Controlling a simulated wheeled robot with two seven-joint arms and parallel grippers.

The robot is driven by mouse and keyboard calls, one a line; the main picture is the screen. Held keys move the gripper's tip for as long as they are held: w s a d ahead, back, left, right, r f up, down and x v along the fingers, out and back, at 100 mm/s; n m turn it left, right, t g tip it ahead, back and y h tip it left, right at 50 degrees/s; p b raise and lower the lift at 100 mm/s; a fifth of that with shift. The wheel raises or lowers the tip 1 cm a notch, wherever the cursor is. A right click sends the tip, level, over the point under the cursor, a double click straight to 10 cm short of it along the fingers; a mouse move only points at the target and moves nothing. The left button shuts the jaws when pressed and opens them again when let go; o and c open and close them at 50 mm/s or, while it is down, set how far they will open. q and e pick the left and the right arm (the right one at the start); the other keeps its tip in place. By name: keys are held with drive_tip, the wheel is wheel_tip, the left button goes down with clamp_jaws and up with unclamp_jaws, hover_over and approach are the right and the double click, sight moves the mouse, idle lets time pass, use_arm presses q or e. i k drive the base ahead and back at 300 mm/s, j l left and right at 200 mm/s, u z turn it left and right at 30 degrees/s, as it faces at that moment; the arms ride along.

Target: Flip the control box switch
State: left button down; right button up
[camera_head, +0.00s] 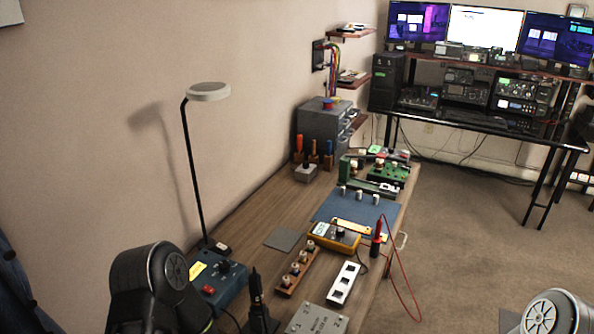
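A blue box (229,287) with a yellow label, a red button and a dark knob stands at the near left of the wooden bench. It looks like the control box, but its switch is too small to make out for certain. My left arm's dark link covers the area just left of it, and part of the box may be hidden. A bit of my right arm shows at the bottom right corner, off the bench. Neither gripper's fingers are in view.
A black upright tool (257,295) stands right of the blue box. A lamp (208,92) rises behind it. A grey plate (318,320), white switch strip (344,284), knob rail (297,268) and yellow meter (334,237) lie nearby. A blue mat (330,206) lies farther back.

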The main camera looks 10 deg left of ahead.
sight(209, 291)
drive_tip(key=i+u, duration=0.1)
drive_tip(key=u, duration=0.35)
drive_tip(key=l+u, duration=0.1)
drive_tip(key=u, duration=0.3)
drive_tip(key=i+l+u, duration=0.1)
drive_tip(key=u, duration=0.35)
drive_tip(key=l+u, duration=0.1)
drive_tip(key=u, duration=0.35)
drive_tip(key=i, duration=0.05)
